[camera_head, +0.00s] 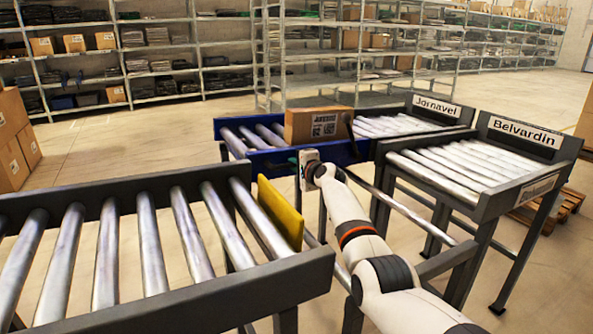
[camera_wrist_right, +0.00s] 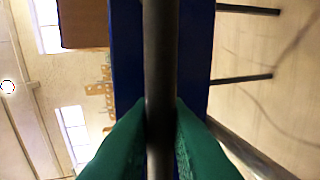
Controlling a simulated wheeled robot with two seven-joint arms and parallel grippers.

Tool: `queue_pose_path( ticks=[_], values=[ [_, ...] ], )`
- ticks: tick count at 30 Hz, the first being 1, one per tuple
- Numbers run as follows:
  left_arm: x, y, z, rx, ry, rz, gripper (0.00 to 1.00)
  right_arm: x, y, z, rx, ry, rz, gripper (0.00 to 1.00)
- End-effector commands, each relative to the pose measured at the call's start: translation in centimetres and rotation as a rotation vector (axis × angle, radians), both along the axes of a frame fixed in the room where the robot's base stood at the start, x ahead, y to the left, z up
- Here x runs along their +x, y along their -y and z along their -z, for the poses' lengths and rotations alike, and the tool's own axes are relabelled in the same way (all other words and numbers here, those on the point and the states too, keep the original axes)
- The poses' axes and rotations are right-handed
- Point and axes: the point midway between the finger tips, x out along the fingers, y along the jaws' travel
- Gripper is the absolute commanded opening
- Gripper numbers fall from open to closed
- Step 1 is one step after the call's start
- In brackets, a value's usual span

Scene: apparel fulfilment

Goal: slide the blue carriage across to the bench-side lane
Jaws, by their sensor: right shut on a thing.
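The blue carriage (camera_head: 268,161) is a short roller bed with blue sides, in line with the Jornavel lane (camera_head: 398,125). A labelled cardboard box (camera_head: 322,124) rides on it. My right gripper (camera_head: 309,160) is at the carriage's near side. In the right wrist view its green fingers (camera_wrist_right: 162,108) are shut on a dark bar (camera_wrist_right: 160,45) in front of the carriage's blue side (camera_wrist_right: 127,50). The Belvardin lane (camera_head: 455,166) is nearer, to the right of my arm. My left gripper is out of view.
A roller conveyor (camera_head: 146,238) fills the left foreground, with a yellow plate (camera_head: 280,212) upright at its right end. A gap lies between it and the Belvardin lane, crossed by my right arm. Shelving (camera_head: 160,60) stands behind, boxes (camera_head: 16,140) at far left, a pallet (camera_head: 553,212) at right.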

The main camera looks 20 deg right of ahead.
Motion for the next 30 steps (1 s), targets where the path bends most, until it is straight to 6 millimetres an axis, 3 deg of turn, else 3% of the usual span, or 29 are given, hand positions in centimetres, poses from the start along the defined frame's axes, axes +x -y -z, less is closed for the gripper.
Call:
queue_pose_path(
  ticks=[14, 15, 18, 30],
  values=[
    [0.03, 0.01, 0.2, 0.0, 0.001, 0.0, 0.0, 0.22, 0.08, -0.49, 0.0, 0.009, 0.004, 0.0],
    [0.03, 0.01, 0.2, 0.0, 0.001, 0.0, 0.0, 0.23, 0.08, -0.52, 0.0, 0.01, 0.004, 0.17],
    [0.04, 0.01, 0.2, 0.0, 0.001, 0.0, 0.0, 0.22, 0.08, -0.47, 0.0, 0.009, 0.004, 0.34],
    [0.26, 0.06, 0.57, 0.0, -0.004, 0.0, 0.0, -0.08, 0.05, -0.39, -0.001, 0.004, 0.001, 0.34]
  ],
)
